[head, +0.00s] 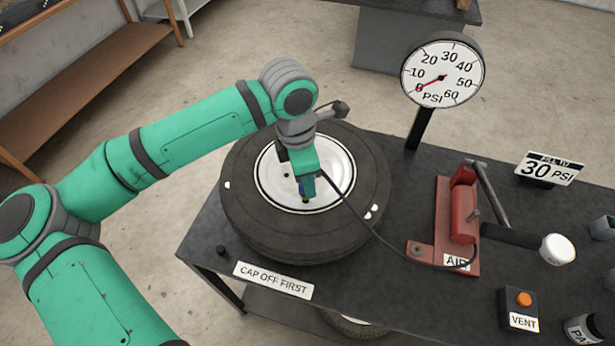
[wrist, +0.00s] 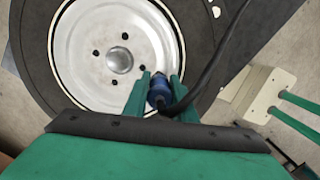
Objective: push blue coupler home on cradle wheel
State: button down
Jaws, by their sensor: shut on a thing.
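The cradle wheel (head: 240,205), a black tyre with a white rim (head: 275,180), lies flat on the dark bench. My gripper (head: 305,192) is over the near part of the rim, pointing down. In the wrist view my gripper (wrist: 160,82) is shut on the blue coupler (wrist: 158,90), with a green finger on each side of it. The black air hose (wrist: 225,55) runs from the coupler. The coupler's tip is at the rim. The valve stem is hidden, so I cannot tell how far the coupler sits on it.
A gauge (head: 442,75) on a post reads about 0 PSI. A red pump (head: 458,215) labelled AIR has a lever with a white knob (head: 557,249). A vent box with an orange button (head: 523,299) stands at the front right. A small black cap (head: 221,250) sits left of the tyre.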

jog(key=shift+f, duration=0.2)
jog(key=c, duration=1.4)
grip_release()
jog(key=shift+r, duration=3.5)
